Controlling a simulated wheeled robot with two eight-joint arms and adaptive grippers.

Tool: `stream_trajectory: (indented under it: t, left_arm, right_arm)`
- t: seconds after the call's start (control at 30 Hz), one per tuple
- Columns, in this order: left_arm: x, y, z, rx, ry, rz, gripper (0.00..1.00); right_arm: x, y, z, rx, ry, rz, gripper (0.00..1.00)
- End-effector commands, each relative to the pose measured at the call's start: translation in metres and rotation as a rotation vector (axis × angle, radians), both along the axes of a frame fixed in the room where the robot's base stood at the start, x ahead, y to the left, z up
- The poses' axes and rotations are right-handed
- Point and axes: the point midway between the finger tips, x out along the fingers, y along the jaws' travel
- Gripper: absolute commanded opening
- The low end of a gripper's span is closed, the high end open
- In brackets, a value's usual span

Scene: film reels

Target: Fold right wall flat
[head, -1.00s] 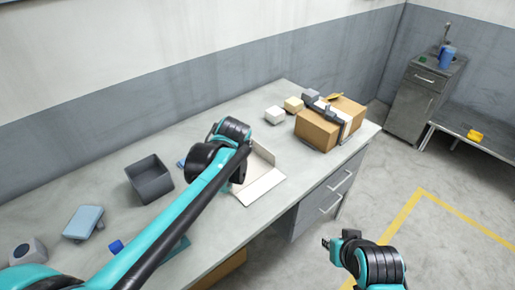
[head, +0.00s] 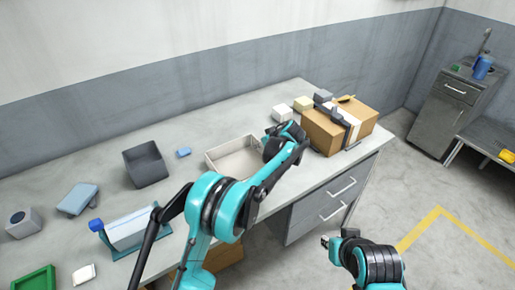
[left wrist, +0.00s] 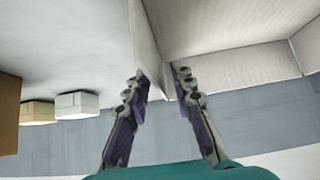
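A cream open box (head: 222,160) stands on the workbench, its floor and low walls showing in the head view. Its right wall is mostly hidden there behind my left gripper (head: 275,143). In the left wrist view, a thin upright wall (left wrist: 147,42) of the box extends between the two fingers of my left gripper (left wrist: 162,78). The fingers are apart, one on each side of the wall; whether either touches it is unclear. My right gripper (head: 327,241) hangs low in front of the bench, away from the box; its finger opening is too small to tell.
A cardboard box (head: 322,131), a white block (head: 282,114) and a beige block (head: 302,103) stand behind and right of the box. A dark bin (head: 147,165) and small blue piece (head: 183,152) lie left. Bare bench (head: 215,120) shows behind it.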

Motion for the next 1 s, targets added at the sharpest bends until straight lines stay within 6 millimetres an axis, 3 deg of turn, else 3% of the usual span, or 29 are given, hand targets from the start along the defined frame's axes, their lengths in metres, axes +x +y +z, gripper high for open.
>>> stream_trajectory:
  t: [0.2,0.53,0.57,0.63,0.67,1.0]
  left_arm:
    - [0.016,0.012,-0.021,0.0,0.0,0.001,0.24]
    - [0.019,0.014,-0.023,0.001,0.0,-0.001,0.24]
    - [0.019,0.014,-0.023,0.001,0.0,-0.001,0.21]
    - [0.019,0.014,-0.023,0.001,0.0,-0.001,0.03]
    - [0.019,0.014,-0.023,0.001,0.0,-0.001,0.0]
    - [0.021,0.012,-0.022,0.035,0.025,-0.002,0.0]
  right_arm:
    - [0.0,0.0,-0.012,0.0,0.0,0.0,0.24]
    - [0.0,0.0,-0.012,0.0,0.0,0.0,0.24]
    - [0.0,0.0,-0.012,0.0,0.0,0.0,0.24]
    - [0.0,0.0,-0.012,0.0,0.0,0.0,0.24]
    - [0.0,0.0,-0.012,0.0,0.0,0.0,0.24]
    - [0.0,0.0,-0.007,0.0,0.0,0.0,0.24]
